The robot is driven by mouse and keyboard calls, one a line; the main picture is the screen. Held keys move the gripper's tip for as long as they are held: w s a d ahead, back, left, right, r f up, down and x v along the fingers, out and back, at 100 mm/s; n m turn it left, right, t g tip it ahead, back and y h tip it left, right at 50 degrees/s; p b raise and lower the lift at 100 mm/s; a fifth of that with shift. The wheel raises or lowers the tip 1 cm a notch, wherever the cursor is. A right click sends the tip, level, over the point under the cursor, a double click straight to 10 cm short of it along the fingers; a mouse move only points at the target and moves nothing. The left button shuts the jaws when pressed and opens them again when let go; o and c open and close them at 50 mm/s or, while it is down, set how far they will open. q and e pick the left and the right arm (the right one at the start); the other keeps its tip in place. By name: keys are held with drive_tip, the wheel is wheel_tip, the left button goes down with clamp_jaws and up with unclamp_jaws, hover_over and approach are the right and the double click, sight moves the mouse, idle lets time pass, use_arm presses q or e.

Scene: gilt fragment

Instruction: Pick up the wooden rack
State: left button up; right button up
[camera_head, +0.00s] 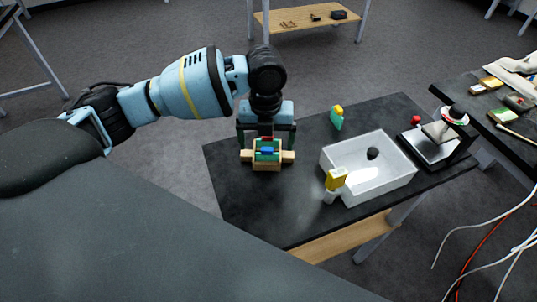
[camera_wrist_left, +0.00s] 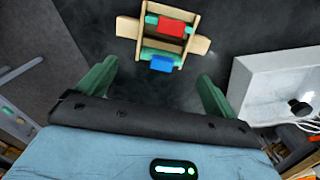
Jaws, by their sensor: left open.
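The wooden rack (camera_head: 267,165) stands on the dark table near its left edge. It has pale wood sides, a projecting piece at each end, and red, blue and green parts on it. It also shows at the top of the left wrist view (camera_wrist_left: 196,45). My left gripper (camera_head: 267,138) is open above and just behind the rack in the head view. In the left wrist view its green fingers (camera_wrist_left: 156,88) are spread wide, with the rack beyond their tips and nothing between them. Contact with the rack cannot be seen. My right gripper is not in view.
A white tray (camera_head: 347,188) with a dark object (camera_head: 372,153) stands right of the rack. A yellow-topped item (camera_head: 336,180) is at its near corner, and a green-and-yellow item (camera_head: 337,117) behind it. A scale-like device (camera_head: 437,150) is farther right. The table's near left part is clear.

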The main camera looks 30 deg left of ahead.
sight(265, 150)
use_arm(q)
drive_tip(key=shift+f, duration=3.5)
drive_tip(key=shift+c, duration=0.2)
drive_tip(key=c, duration=1.1)
drive_tip(key=shift+o, duration=0.2)
drive_tip(key=shift+r, duration=0.15)
drive_tip(key=shift+w+r, duration=0.1)
drive_tip(key=shift+r, duration=1.4)
drive_tip(key=shift+a+r, duration=0.15)
drive_tip(key=shift+r, duration=0.05)
drive_tip(key=s+a+r, duration=0.1)
drive_tip(key=s+a, duration=0.9)
drive_tip(key=s, duration=0.1)
drive_tip(key=shift+s+a+r, duration=0.2)
drive_tip(key=shift+s+a, duration=0.1)
drive_tip(key=shift+a, duration=0.1)
